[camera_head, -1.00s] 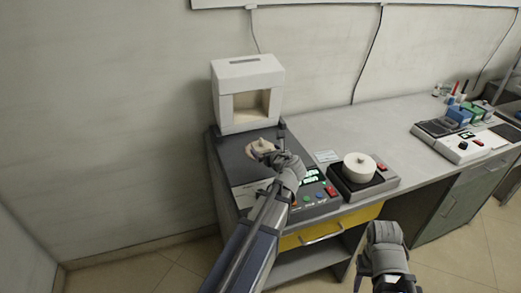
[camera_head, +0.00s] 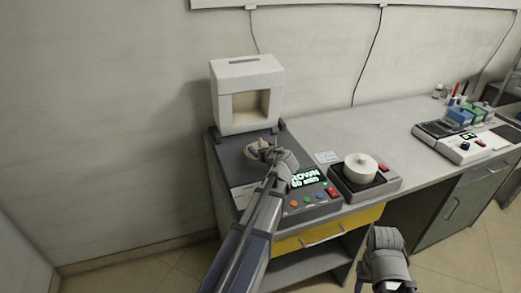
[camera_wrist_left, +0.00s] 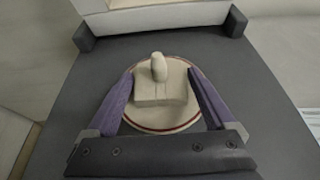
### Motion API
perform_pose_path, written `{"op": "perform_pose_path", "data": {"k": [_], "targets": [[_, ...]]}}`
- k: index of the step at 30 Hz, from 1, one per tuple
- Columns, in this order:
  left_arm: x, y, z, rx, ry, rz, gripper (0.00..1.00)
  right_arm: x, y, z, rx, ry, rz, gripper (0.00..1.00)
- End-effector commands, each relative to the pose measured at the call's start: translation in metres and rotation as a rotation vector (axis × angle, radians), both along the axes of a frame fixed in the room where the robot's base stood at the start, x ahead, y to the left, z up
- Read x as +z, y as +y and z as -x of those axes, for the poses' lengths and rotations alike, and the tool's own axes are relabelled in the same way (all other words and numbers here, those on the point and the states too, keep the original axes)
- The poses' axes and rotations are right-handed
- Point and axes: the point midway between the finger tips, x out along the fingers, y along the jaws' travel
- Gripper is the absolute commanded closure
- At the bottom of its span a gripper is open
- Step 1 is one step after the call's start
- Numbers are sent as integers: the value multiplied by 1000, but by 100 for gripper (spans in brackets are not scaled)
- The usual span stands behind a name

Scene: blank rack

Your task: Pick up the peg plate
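The peg plate (camera_wrist_left: 158,97) is a cream round disc with a reddish rim line, a block and an upright rounded peg on top. It lies on the dark top of a machine, and in the head view it is partly hidden by my left gripper (camera_head: 264,152). In the left wrist view my left gripper (camera_wrist_left: 161,76) is open, with one purple finger on each side of the block, over the disc. I cannot tell whether the fingers touch it. My right gripper (camera_head: 384,243) hangs low in front of the bench; its fingers do not show clearly.
A white box with a square opening (camera_head: 247,68) stands behind the plate on the machine (camera_head: 237,165), whose front has a lit display and coloured buttons. The grey bench (camera_head: 350,128) behind is mostly clear.

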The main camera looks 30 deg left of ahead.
Motion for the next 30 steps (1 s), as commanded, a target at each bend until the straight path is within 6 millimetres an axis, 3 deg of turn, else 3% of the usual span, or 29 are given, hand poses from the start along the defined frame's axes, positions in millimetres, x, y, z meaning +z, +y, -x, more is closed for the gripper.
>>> {"op": "perform_pose_path", "data": {"k": [2, 18, 30], "targets": [[0, 0, 0, 0, 0, 0, 22, 0, 0, 0, 0, 0, 0, 50], [0, 0, 0, 0, 0, 0, 83, 0, 0, 0, 0, 0, 0, 50], [6, 0, 0, 0, 0, 0, 84, 6, 0, 0, 0, 0, 0, 50]]}}
